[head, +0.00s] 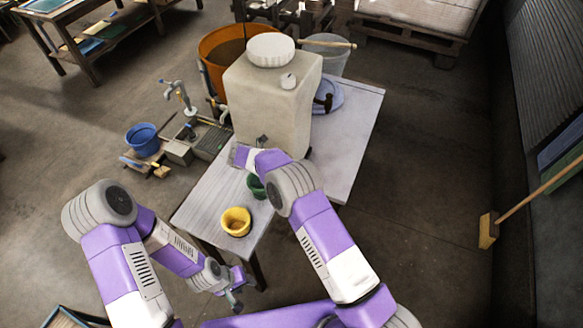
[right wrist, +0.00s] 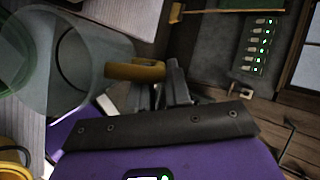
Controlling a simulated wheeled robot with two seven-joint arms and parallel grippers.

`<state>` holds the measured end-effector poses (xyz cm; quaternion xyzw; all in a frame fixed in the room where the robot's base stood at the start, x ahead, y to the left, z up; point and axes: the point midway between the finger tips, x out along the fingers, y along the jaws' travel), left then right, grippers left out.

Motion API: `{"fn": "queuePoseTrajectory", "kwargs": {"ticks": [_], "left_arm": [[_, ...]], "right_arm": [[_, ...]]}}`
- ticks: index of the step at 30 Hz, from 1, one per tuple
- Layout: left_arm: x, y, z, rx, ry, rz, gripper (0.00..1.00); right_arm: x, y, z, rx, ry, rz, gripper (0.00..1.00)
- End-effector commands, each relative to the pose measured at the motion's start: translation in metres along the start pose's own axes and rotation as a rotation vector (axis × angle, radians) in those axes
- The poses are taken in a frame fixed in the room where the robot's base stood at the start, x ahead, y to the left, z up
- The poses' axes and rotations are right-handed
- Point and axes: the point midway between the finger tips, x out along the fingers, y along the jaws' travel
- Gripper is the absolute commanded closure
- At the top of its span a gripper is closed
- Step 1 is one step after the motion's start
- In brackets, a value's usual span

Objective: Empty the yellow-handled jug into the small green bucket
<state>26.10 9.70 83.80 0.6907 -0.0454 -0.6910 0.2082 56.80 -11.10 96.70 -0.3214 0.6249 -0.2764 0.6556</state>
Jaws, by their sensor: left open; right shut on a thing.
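The clear jug (right wrist: 95,75) with its yellow handle (right wrist: 135,70) shows in the right wrist view. My right gripper (right wrist: 160,82) is shut on that handle. In the head view my right arm hides the jug, and I cannot tell its tilt or what is in it. The small green bucket (head: 256,187) stands on the white table, partly hidden by my right arm. A green rim (right wrist: 18,60) also shows through the jug at the left of the right wrist view. My left gripper (head: 236,291) is open and empty, low beside the table's near end.
A yellow bucket (head: 236,222) stands on the table (head: 205,200) near the green one. A large pale tank (head: 270,100) with a white lid stands behind. A broom (head: 489,230) stands at right.

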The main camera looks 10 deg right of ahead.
Motion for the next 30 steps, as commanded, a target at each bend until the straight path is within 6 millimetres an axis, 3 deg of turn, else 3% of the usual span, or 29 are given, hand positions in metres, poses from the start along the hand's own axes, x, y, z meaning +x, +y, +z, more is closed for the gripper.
{"fn": "queuePoseTrajectory", "kwargs": {"ticks": [3,10,30], "left_arm": [[-0.013,0.005,0.001,0.000,0.000,0.000,0.57],[-0.014,0.005,0.001,0.000,0.000,0.000,0.57],[0.054,-0.020,-0.002,0.000,0.000,0.000,0.57]], "right_arm": [[0.000,-0.008,-0.003,0.031,-0.021,0.068,1.00],[0.010,-0.012,-0.009,0.109,-0.084,0.243,1.00],[0.034,-0.022,-0.023,0.313,-0.248,0.703,1.00]]}}
